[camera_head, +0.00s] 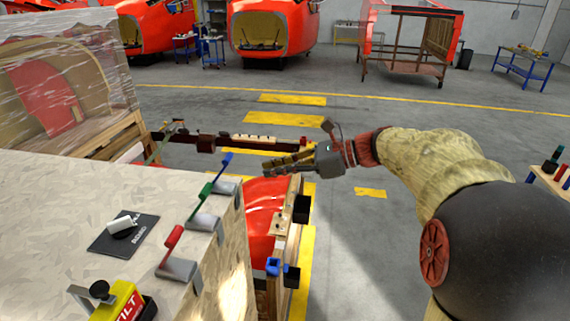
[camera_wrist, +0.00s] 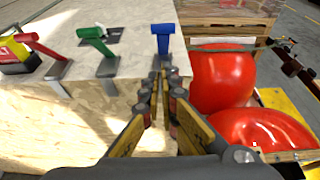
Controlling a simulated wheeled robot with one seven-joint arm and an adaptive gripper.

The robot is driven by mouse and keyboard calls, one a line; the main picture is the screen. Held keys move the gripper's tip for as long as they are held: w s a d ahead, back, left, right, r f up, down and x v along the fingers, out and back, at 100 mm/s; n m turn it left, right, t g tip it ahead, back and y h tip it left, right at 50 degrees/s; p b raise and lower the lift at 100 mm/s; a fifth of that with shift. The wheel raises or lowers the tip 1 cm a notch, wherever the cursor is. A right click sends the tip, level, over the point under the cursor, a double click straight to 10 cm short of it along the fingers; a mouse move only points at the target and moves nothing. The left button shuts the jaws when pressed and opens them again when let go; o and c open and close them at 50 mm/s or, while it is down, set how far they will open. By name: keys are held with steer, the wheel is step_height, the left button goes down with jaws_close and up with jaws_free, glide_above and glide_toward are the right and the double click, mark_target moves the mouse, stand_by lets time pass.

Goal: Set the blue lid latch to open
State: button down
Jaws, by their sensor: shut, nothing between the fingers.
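The blue latch (camera_head: 226,161) is the farthest of three latches along the right edge of a pale wooden box. In the wrist view the blue latch (camera_wrist: 162,40) stands up from its grey metal bracket, just beyond my fingertips. My gripper (camera_head: 268,165) reaches in from the right, to the right of the blue latch in the head view. It is shut and empty. In the wrist view the fingertips (camera_wrist: 159,82) meet just below the blue latch, overlapping the lower bracket; I cannot tell whether they touch it.
A green latch (camera_head: 205,198) and a red latch (camera_head: 172,240) stand nearer on the same edge. A black dial plate (camera_head: 125,236) and a yellow tilt box (camera_head: 122,303) are on the box top. Red rounded parts (camera_wrist: 222,78) lie beside the box.

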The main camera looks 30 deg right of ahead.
steer(key=w+a+p, duration=0.2)
steer(key=w+a, duration=0.2)
steer(key=a, duration=0.1)
steer(key=shift+w+a, duration=0.2)
steer(key=shift+a, duration=0.15)
steer(key=shift+a+r, duration=0.1)
steer(key=shift+w+a+r+p, duration=0.4)
steer(key=shift+a+r+p, duration=0.05)
